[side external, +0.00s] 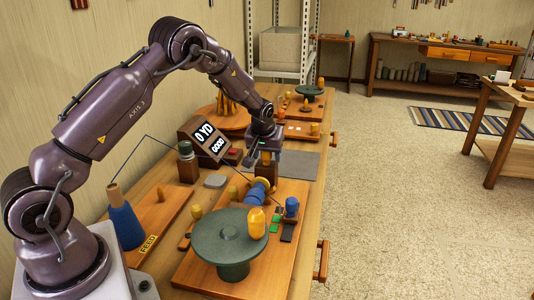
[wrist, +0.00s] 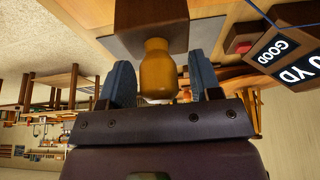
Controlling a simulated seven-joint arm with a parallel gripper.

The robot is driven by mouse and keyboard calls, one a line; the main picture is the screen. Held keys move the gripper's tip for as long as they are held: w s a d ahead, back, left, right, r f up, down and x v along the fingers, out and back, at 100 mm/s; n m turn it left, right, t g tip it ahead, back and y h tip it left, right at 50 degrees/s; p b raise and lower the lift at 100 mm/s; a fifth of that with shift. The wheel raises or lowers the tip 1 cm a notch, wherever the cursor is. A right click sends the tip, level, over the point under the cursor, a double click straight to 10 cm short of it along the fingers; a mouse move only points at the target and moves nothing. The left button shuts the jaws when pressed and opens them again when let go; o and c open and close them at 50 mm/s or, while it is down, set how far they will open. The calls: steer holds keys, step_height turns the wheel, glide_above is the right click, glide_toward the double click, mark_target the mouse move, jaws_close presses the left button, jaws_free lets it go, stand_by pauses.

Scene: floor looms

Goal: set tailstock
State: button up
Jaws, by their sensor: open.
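The tailstock appears to be the brown wooden block (wrist: 150,22) with a turned yellow-wood knob (wrist: 158,72) in the wrist view. In the side view a brown block (side external: 266,171) shows just under my gripper (side external: 265,146), behind a blue spool with a yellow flange (side external: 257,192). My gripper (wrist: 160,75) is open, with one dark blue finger on each side of the knob. Gaps show between knob and fingers, so I see no grip. The knob is mostly hidden by the gripper in the side view.
A dark green round table (side external: 230,238) with an orange peg (side external: 256,222) stands at the front. A display reading "0 YD GOOD" (side external: 207,143) stands left of my gripper. A blue thread cone (side external: 124,223) sits nearer my base, its thread crossing the bench. A grey mat (side external: 300,164) lies clear to the right.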

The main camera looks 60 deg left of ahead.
jaws_close()
steer(key=shift+s+d, duration=1.4)
steer(key=shift+d, duration=0.05)
jaws_free()
step_height(320, 180, up, 12)
glide_above(265, 168)
steer(key=s+d, duration=0.4)
steer(key=shift+s+d, duration=0.1)
steer(key=shift+s, duration=0.1)
